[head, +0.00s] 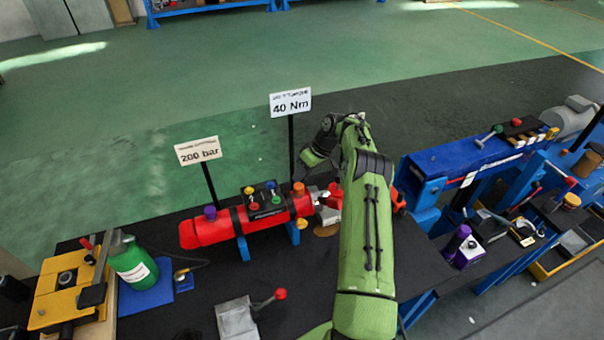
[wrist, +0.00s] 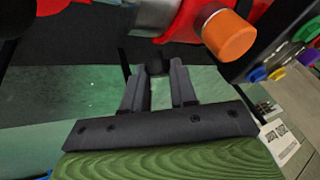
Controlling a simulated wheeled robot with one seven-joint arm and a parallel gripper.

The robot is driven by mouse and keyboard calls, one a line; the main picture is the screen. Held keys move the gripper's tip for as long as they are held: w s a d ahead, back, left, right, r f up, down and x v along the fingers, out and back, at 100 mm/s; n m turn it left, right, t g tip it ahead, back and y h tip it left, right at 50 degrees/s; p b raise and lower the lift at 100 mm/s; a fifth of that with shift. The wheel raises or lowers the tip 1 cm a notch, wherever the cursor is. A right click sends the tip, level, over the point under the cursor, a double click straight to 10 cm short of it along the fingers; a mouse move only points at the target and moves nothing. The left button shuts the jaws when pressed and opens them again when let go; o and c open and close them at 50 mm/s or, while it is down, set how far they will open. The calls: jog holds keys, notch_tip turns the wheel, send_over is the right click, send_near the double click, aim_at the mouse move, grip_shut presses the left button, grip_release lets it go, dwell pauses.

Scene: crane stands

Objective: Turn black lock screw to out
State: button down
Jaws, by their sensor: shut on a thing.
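My gripper (wrist: 158,82) shows in the wrist view, its two dark fingers a little apart. They are shut on a small black piece between the tips, which I take for the black lock screw (wrist: 157,66); its shape and turn position are hard to tell. Just above it is a silver and red part of the red cylinder (wrist: 185,22), with an orange knob (wrist: 229,36) to the right. In the head view the red cylinder (head: 215,232) lies on the dark bench, and my green arm hides the gripper and lock screw beside its right end.
A small panel (head: 266,208) with coloured knobs sits on the cylinder. Two signs on posts, "200 bar" (head: 198,151) and "40 Nm" (head: 290,102), stand behind. A grey block with a red-knobbed lever (head: 238,318) is in front. A blue machine (head: 470,165) stands right.

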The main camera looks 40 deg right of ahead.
jog(key=shift+f+n+y+b, duration=0.1)
jog(key=shift+n+y+b, duration=0.3)
jog(key=shift+n, duration=0.1)
jog(key=shift+n+y+b, duration=0.35)
jog(key=shift+n+y, duration=0.05)
jog(key=shift+g, duration=0.3)
jog(key=c, duration=0.9)
grip_release()
